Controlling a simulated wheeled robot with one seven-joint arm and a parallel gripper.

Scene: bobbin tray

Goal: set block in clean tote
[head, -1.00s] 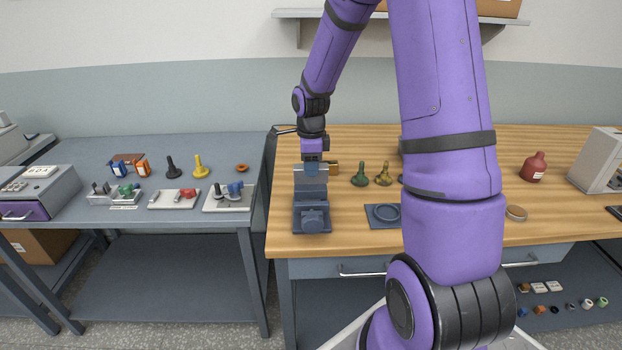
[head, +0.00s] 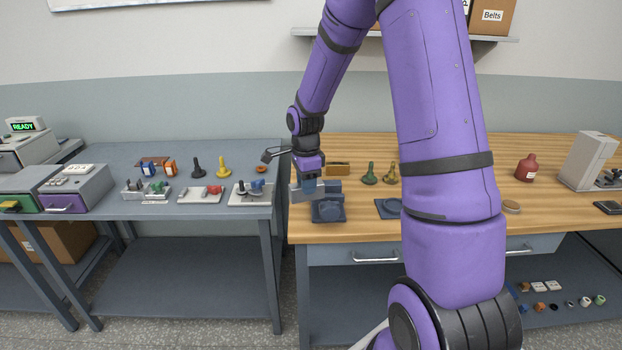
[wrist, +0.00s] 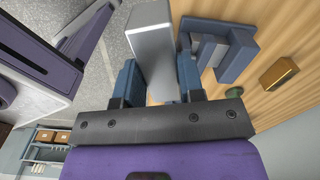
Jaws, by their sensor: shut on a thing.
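My gripper (head: 307,184) is shut on a grey metal block (wrist: 150,45), with its blue fingers on either side of it in the wrist view. In the head view the block (head: 301,194) hangs below my gripper at the left edge of the wooden bench. A blue-grey fixture (head: 329,209) stands just right of the block, apart from it; in the wrist view it shows as the stepped blue-grey shape (wrist: 220,45). I cannot tell which container is the clean tote.
The grey table (head: 180,226) left of a narrow gap holds a clear tray of small parts (head: 145,194), other trays, and black and yellow knobs. Drawer units (head: 75,190) stand farther left. A brass block (head: 338,169) and a green knob (head: 370,172) are on the bench (head: 450,226).

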